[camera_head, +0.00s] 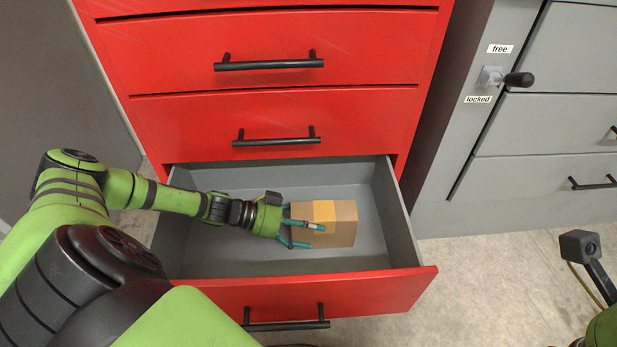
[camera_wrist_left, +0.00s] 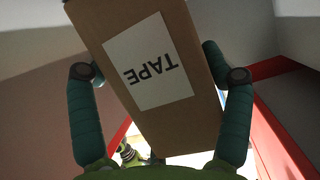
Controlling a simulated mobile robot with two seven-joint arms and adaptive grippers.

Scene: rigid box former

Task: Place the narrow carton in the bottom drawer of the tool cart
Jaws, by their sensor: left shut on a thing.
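The narrow carton (camera_head: 340,222) is brown cardboard with a tan tape strip, inside the open bottom drawer (camera_head: 300,293) of the red tool cart (camera_head: 270,110). My left gripper (camera_head: 302,234) reaches into the drawer from the left and is shut on the carton. In the left wrist view the carton (camera_wrist_left: 192,60) sits between the two fingers (camera_wrist_left: 160,80), with a white label reading TAPE upside down. Whether the carton touches the drawer floor I cannot tell. My right gripper is not in view; part of my right arm shows at the lower right.
The upper drawers with black handles (camera_head: 276,137) are shut above the open one. A grey cabinet (camera_head: 545,120) stands at the right, with a black-knobbed latch (camera_head: 505,79) between "free" and "locked" labels. The drawer's back and left floor is empty. Bare floor (camera_head: 500,270) lies to the right.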

